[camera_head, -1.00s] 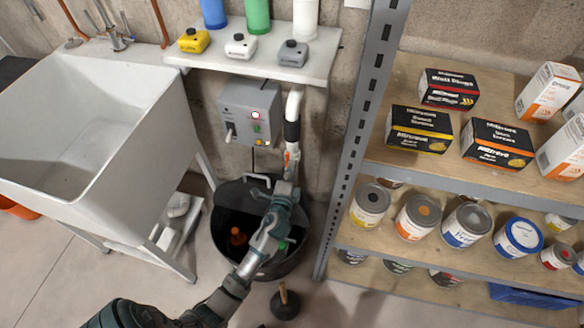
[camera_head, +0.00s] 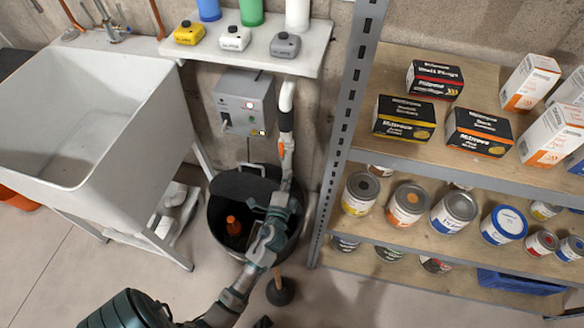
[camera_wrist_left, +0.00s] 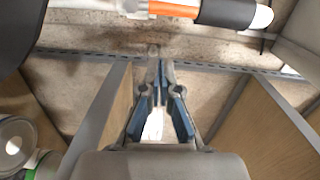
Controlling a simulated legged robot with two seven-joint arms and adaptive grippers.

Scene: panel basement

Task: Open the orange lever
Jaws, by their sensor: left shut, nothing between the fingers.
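The orange lever (camera_head: 287,157) is on the white pipe (camera_head: 286,97) that comes down the wall below the shelf, under a black sleeve (camera_head: 286,121). In the left wrist view the orange part (camera_wrist_left: 174,9) lies across the top edge beside a black sleeve. My left gripper (camera_head: 286,186) is just below the lever in the head view, over the black bucket. In the left wrist view its blue-grey fingers (camera_wrist_left: 159,64) are shut and empty, apart from the orange part. The lower end of the lever is partly hidden by the gripper. My right gripper is not in view.
A grey control box (camera_head: 244,101) is on the wall left of the pipe. The black bucket (camera_head: 221,184) holds an orange bottle (camera_head: 233,226). A white sink (camera_head: 91,117) stands left, and a metal shelving unit (camera_head: 341,125) with boxes and cans stands close on the right.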

